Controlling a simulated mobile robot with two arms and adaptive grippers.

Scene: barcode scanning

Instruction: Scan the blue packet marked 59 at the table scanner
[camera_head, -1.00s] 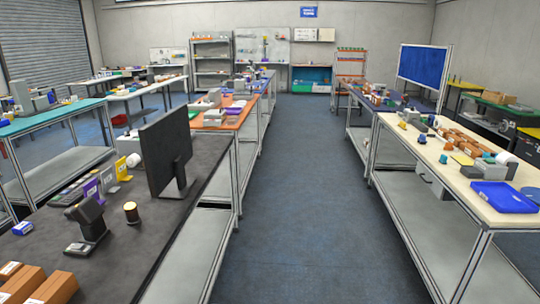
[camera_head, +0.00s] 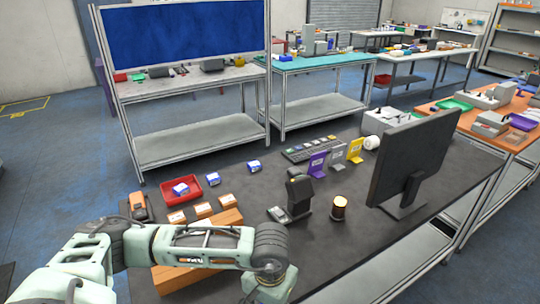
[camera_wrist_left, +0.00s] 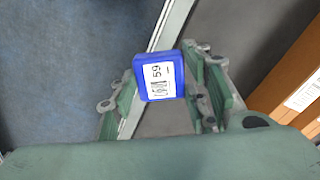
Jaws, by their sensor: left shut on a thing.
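The blue packet marked 59 (camera_wrist_left: 158,76) is held between the fingers of my left gripper (camera_wrist_left: 160,92) in the left wrist view, its white barcode label facing the camera. It is above the table's metal edge. In the head view my left arm reaches across the front of the table; its gripper and the packet are not clearly visible there. The black table scanner (camera_head: 299,194) stands upright on the dark table (camera_head: 350,250), beyond the arm's wrist and a little to the right. My right gripper is not in view.
A red tray (camera_head: 196,196), other blue packets (camera_head: 214,179) and brown boxes (camera_head: 230,218) are further left.

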